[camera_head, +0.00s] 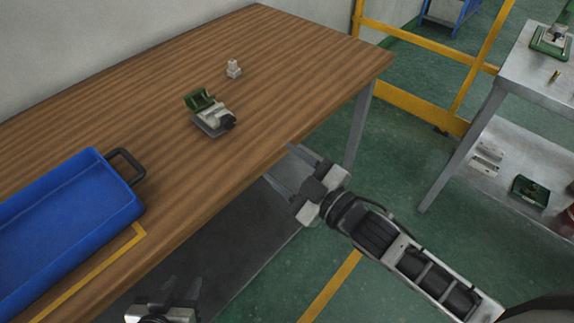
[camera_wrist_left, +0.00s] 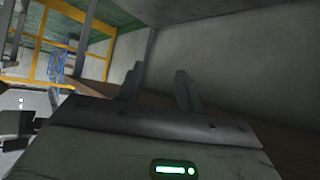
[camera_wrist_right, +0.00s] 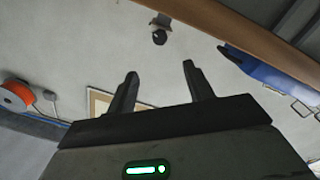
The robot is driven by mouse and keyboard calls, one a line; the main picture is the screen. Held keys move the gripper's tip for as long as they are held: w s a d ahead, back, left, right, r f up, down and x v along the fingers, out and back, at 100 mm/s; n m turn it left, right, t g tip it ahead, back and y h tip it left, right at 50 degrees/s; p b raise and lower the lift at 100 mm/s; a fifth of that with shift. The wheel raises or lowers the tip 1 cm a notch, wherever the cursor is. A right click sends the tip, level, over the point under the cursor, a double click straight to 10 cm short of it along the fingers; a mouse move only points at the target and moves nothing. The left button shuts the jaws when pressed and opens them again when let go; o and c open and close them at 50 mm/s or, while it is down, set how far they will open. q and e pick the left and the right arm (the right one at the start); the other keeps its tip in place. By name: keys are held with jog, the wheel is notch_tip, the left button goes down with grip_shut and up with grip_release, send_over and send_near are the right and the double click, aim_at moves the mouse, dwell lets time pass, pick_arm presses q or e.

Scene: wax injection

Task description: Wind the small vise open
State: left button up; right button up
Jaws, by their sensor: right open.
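A small vise-like device (camera_head: 211,117) with a grey body, a green plate and a dark round part sits on the wooden table. Its jaw gap is too small to judge. My right gripper (camera_head: 280,164) is open and empty, off the table's front edge, to the right of and nearer than the device. Its fingers also stand apart in the right wrist view (camera_wrist_right: 160,82). My left gripper (camera_head: 181,285) is at the bottom of the head view, in front of the table. Its fingers stand apart with nothing between them in the left wrist view (camera_wrist_left: 160,85). Neither gripper touches the device.
A blue tray (camera_head: 120,196) with a dark handle lies on the table (camera_head: 290,60) at left. At right, a grey two-level stand (camera_head: 520,80) bears a green-based item (camera_head: 552,42). A yellow rail (camera_head: 400,103) runs behind.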

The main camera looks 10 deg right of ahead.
pick_arm(q)
jog(key=shift+s+f, duration=0.1)
jog(key=f+b, duration=0.1)
jog(key=b, duration=0.1)
jog(key=f+b, duration=0.1)
jog(key=b, duration=0.2)
jog(key=shift+w+d, duration=0.2)
jog(key=shift+d, duration=0.2)
pick_arm(e)
jog(key=m, duration=0.5)
send_near(230, 123)
jog(key=x, duration=0.8)
jog(key=shift+c, duration=0.3)
jog(key=c, duration=0.9)
jog(key=shift+n, duration=0.6)
jog(key=o, duration=1)
jog(key=shift+c, duration=0.2)
